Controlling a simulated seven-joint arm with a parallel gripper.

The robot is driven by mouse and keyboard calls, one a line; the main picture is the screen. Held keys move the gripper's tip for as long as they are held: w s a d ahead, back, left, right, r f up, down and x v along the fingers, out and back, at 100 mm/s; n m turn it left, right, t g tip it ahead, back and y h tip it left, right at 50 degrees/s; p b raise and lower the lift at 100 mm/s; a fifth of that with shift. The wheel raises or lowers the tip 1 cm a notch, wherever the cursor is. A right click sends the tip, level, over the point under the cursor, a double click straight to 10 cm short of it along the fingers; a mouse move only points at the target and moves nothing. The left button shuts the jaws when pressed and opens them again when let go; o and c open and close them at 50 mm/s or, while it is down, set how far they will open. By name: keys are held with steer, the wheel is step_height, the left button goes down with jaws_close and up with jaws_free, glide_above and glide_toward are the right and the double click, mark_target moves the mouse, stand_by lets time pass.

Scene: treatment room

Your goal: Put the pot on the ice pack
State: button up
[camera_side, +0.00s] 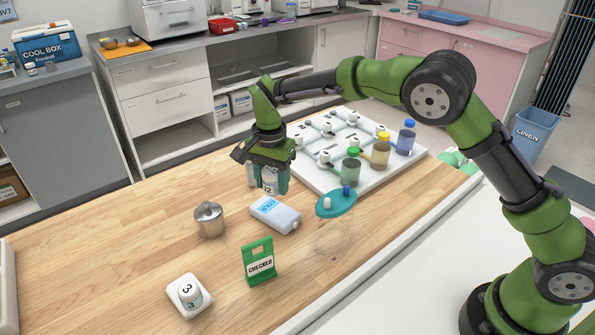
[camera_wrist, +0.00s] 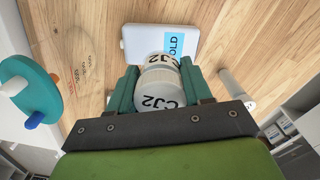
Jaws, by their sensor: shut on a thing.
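The white pot (camera_wrist: 158,88), marked "CJ2", is between the green fingers of my gripper (camera_wrist: 160,92). In the side view the gripper (camera_side: 268,178) points down, shut on the pot (camera_side: 269,184), and the fingers hide much of it. The ice pack (camera_side: 275,213), a pale flat slab with a blue "COLD" label, lies on the wooden table just on the near side of the gripper. It also shows beyond the pot in the wrist view (camera_wrist: 143,42). The pot is beside the ice pack, not over it. I cannot tell whether the pot touches the table.
A clear jar with a teal lid (camera_side: 337,203) stands right of the ice pack. A white rack board (camera_side: 324,180) with bottles is behind right. The wooden table (camera_side: 120,245) is clear at left.

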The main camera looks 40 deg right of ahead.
mark_target(274, 210)
steer(key=shift+f, duration=2.7)
steer(key=shift+f, duration=0.2)
steer(key=o, duration=1)
steer(key=shift+o, duration=0.2)
steer(key=shift+r, duration=0.1)
